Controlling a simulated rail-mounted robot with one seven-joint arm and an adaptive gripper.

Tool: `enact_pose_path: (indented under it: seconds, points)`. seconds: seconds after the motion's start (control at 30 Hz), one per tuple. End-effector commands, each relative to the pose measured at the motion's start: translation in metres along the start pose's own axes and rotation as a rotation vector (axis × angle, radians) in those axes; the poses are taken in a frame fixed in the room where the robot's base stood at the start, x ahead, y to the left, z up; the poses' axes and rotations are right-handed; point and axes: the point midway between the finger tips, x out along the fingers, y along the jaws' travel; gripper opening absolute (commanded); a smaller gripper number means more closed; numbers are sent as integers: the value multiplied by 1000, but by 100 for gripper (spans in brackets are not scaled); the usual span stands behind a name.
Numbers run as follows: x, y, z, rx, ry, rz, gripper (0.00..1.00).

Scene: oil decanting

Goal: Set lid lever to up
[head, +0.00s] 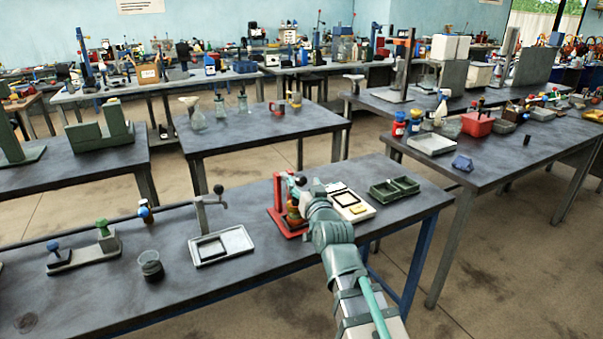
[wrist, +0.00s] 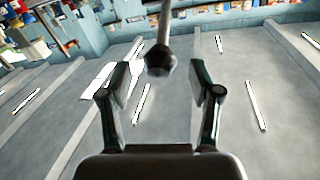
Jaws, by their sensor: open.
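My gripper (wrist: 158,88) is open, with one finger on each side of the wrist view. A dark ball knob (wrist: 160,62) on a thin rod (wrist: 164,22) appears between and slightly above the fingertips in that picture. The fingers show no contact with it. In the head view my arm reaches to a red stand (head: 278,194) on the front bench, with a dark round knob (head: 300,181) at its top right. My arm partly hides the stand, and my fingers cannot be made out there. I cannot tell for certain that this knob is the lid lever's.
On the front bench (head: 120,290), a grey tray (head: 236,241) with a post stands left of the red stand. A dark cup (head: 151,267) is farther left. A white tray (head: 368,211) and a green divided box (head: 394,190) stand to the right.

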Motion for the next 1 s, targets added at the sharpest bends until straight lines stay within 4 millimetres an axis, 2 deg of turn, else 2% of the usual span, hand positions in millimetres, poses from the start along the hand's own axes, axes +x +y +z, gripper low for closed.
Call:
enact_pose_path:
  seconds: [0.03, 0.2, 0.6, 0.67, 1.0]
  points:
    - [11, 0, 0, 0, -1, 0, 63]
    - [26, 0, 0, 0, 0, 0, 63]
    - [30, 0, 1, 0, 0, 0, 63]
    - [30, 0, 1, 0, 0, 0, 55]
    - [30, 0, 1, 0, 0, 0, 0]
